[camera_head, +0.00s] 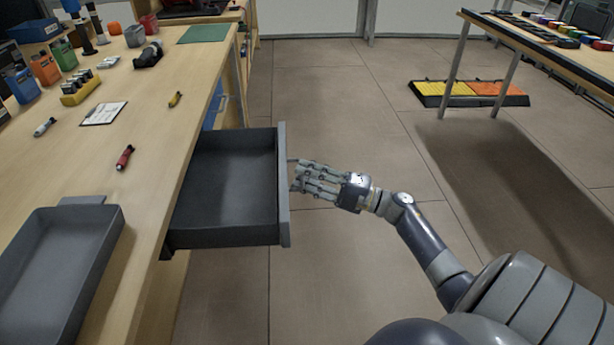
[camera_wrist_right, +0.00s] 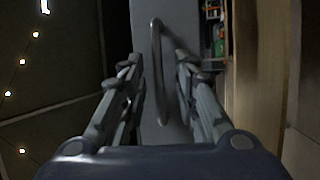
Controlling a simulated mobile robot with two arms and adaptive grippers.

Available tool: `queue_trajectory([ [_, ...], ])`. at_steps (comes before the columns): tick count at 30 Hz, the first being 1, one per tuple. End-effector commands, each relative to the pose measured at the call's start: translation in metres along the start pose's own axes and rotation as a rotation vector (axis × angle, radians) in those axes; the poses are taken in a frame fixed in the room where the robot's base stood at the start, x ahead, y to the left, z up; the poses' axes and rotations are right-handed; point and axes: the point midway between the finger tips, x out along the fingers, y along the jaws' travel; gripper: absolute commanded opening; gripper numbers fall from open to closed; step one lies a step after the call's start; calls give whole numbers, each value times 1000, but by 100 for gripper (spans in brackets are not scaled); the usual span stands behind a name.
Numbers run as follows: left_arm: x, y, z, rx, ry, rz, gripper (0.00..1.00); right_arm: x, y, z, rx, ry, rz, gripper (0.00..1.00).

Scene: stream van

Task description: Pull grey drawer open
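The grey drawer (camera_head: 220,184) is pulled out from the workbench's side in the head view, and its dark inside looks empty. My right gripper (camera_head: 298,175) is at the outer side of the drawer's front panel (camera_head: 284,190), coming from the right. In the right wrist view the grey front panel (camera_wrist_right: 187,28) and its upright loop handle (camera_wrist_right: 158,70) are ahead. The handle is between the two fingers of my right gripper (camera_wrist_right: 159,68), with a visible gap on both sides. The fingers are open. My left gripper is not in view.
The wooden workbench (camera_head: 150,180) holds a grey tray (camera_head: 60,255), a red-handled tool (camera_head: 124,158) and other small items. Blue drawer fronts (camera_head: 215,105) lie behind the open drawer. A second table (camera_head: 560,55) is at the right.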

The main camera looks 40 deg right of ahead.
Motion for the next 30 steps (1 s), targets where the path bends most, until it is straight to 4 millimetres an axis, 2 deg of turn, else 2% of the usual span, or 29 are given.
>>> queue_trajectory([
  [6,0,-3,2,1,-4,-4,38,-1,0,0,0,0,1,28],
  [10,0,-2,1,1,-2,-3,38,-12,0,0,1,-1,-2,28],
  [21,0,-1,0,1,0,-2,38,-87,-1,0,2,-3,-3,28],
  [25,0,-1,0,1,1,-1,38,-107,0,0,0,-1,-1,28],
  [30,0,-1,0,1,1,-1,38,-119,0,0,0,0,0,28],
])
